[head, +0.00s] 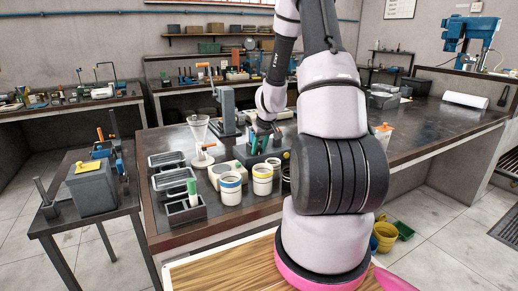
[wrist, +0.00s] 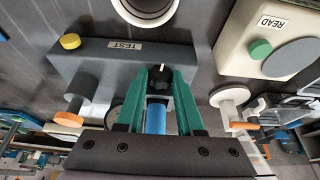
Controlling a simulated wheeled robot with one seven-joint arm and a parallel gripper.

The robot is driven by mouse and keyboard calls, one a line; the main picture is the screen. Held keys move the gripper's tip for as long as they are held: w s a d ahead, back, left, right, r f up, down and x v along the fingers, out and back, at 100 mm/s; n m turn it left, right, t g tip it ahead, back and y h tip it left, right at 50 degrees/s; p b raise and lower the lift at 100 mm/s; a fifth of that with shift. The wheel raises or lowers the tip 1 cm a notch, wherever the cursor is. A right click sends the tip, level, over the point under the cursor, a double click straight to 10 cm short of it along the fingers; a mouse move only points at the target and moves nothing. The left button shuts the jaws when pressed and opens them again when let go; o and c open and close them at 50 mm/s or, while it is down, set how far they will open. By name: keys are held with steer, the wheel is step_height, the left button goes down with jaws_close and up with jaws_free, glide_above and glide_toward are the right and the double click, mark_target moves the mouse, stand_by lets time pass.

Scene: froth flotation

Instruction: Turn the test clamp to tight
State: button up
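The grey block marked TEST (wrist: 100,65) lies across the left and middle of the wrist view, with a yellow knob (wrist: 70,41) at its left end. A black knob with a pale mark (wrist: 160,78) shows at its right part, and I take it for the test clamp's handle. My gripper's (wrist: 160,72) two green fingers stand on either side of this knob. I cannot tell whether they press on it. A blue cylinder (wrist: 155,118) shows between the fingers. In the head view my gripper (head: 259,146) is low over the bench, and the knob is hidden there.
A cream box marked READ (wrist: 240,40), with a green button, is right of the block. In the head view, white tubs (head: 230,190) stand in front of my gripper, and grey trays (head: 170,180) and a clear funnel (head: 199,130) stand left. The bench's right side is mostly clear.

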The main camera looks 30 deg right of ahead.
steer(key=shift+d, duration=0.1)
jaws_close()
steer(key=shift+s+d+f+y, duration=0.1)
steer(key=shift+d+y, duration=0.05)
steer(key=shift+y, duration=0.65)
steer(key=shift+d+m+y, duration=0.1)
steer(key=shift+m+y, duration=0.4)
steer(key=shift+y, duration=0.9)
steer(key=o, duration=1)
jaws_free()
steer(key=shift+o, duration=0.2)
steer(key=shift+d, duration=0.1)
steer(key=v, duration=1)
steer(key=shift+r, duration=0.4)
steer(key=shift+d, duration=0.1)
